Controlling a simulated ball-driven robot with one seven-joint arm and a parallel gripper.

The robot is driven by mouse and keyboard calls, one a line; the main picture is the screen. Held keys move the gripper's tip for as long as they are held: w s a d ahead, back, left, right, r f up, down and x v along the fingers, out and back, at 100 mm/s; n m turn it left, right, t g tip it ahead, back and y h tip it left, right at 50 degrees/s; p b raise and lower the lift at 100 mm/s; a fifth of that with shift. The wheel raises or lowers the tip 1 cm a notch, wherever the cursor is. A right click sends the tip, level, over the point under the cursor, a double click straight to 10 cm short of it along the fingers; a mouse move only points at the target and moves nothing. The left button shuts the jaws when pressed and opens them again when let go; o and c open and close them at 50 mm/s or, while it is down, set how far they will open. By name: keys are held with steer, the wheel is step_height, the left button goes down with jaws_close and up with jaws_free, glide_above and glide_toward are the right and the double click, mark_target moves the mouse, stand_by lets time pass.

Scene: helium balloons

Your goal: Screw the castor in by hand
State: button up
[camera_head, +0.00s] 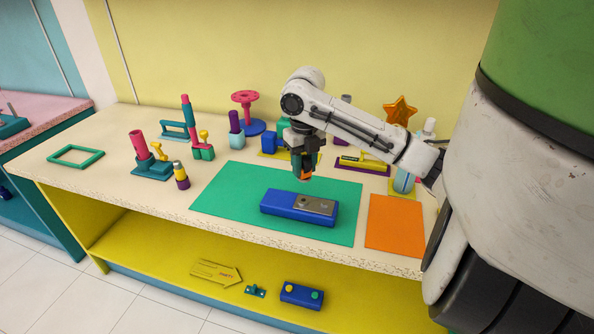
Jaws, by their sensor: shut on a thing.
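A blue block (285,209) lies on the green mat (232,185), with a grey metal plate (316,205) on its right part. Small round marks show on the plate. My gripper (302,168) points down above the far side of the block, apart from it. It is shut on a small orange piece (306,174), which I take to be the castor. The fingers hide most of it, so its shape and stem cannot be made out.
An orange mat (394,224) lies to the right, a green frame (75,157) far left. The green mat's left part is bare.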

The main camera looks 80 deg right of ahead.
stand_by(0.3)
steer(key=b, duration=0.6)
glide_above(303, 200)
steer(key=shift+f, duration=3.5)
steer(key=shift+f+b, duration=0.45)
steer(key=shift+b, duration=0.25)
steer(key=shift+r, duration=0.1)
